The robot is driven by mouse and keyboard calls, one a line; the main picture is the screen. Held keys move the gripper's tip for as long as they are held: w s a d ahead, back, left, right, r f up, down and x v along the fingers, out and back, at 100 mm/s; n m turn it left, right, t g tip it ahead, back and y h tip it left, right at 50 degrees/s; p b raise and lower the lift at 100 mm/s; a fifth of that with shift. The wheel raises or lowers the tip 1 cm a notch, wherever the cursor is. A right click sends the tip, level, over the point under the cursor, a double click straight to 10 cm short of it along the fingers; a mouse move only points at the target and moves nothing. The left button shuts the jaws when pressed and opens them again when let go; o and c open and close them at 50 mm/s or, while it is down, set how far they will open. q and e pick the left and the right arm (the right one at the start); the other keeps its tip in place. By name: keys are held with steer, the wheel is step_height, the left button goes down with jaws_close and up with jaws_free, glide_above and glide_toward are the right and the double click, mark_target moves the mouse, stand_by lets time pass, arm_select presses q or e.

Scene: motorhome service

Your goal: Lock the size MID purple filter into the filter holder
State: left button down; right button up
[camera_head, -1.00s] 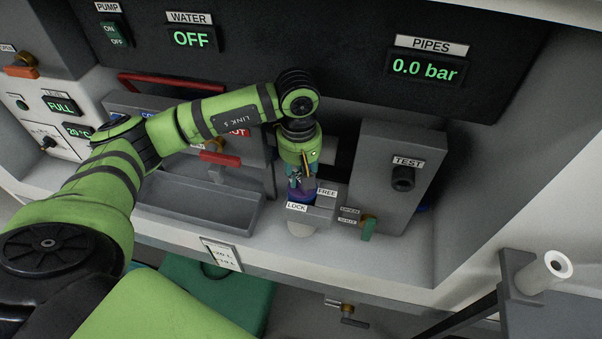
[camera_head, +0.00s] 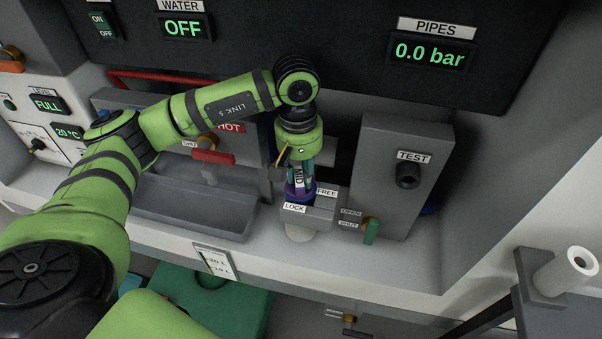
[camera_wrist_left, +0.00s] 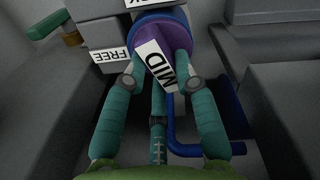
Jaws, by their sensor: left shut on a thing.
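The purple filter (camera_wrist_left: 140,40) with its MID label stands in the grey filter holder (camera_head: 318,212); in the head view the purple filter (camera_head: 291,190) shows just above the holder's rim. The holder carries a LOCK label (camera_head: 294,208) at its front left and a FREE label (camera_head: 327,193) at its right. My left gripper (camera_head: 299,180) points down from above. Its teal fingers (camera_wrist_left: 152,85) are shut on the filter, one on each side of the MID label. The filter's lower part is hidden inside the holder. My right gripper is in neither view.
A grey block with a TEST port (camera_head: 408,176) stands to the right of the holder. A green valve handle (camera_head: 370,230) with OPEN and SHUT labels is between them. A grey sink (camera_head: 190,208) with a red-handled tap (camera_head: 213,157) lies to the left. The PIPES display (camera_head: 432,50) reads 0.0 bar.

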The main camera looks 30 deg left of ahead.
arm_select(q)
steer(key=shift+w+a+r, duration=0.1)
steer(key=shift+w, duration=0.05)
steer(key=c, duration=1)
jaws_free()
steer(key=shift+c, duration=0.2)
steer(key=shift+o, duration=0.7)
step_height(320, 180, up, 12)
steer(key=shift+s+a, duration=0.2)
